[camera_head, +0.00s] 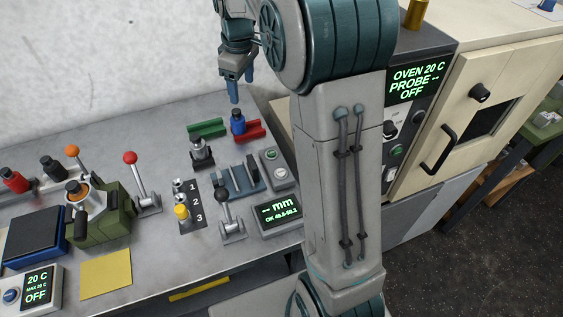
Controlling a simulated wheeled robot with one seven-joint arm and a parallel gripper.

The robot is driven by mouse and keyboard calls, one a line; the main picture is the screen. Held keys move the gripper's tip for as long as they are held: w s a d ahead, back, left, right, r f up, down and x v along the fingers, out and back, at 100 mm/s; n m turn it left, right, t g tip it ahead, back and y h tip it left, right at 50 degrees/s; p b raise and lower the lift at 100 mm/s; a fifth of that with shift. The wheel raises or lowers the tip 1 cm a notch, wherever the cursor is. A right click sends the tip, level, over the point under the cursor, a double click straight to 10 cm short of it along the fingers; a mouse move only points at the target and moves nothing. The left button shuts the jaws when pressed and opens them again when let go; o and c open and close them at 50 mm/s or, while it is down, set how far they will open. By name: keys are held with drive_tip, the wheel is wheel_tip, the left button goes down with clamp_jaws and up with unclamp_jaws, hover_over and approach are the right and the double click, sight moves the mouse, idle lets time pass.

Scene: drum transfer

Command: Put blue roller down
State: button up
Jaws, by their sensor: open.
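The blue roller (238,126) has a dark top and stands upright at the left end of the red holder (256,129), near the back of the grey bench. I cannot tell whether it is fully seated in the holder. My gripper (239,90) points down just above the roller, apart from it. Its jaws are open and empty. The green holder (206,128) lies just left of the roller and looks empty.
A silver-and-black piece (201,153), a slotted blue-grey block (240,178) and a mm readout (278,212) stand in front. Levers and a green machine (101,220) stand left. The oven (490,110) is at right, beyond my arm.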

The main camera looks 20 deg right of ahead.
drive_tip(key=s+f+m+t, duration=0.1)
drive_tip(key=s+m, duration=0.8)
drive_tip(key=s, duration=1.8)
drive_tip(key=shift+s+f+m+t, duration=0.2)
drive_tip(key=shift+m+t, duration=0.1)
drive_tip(key=shift+t, duration=0.3)
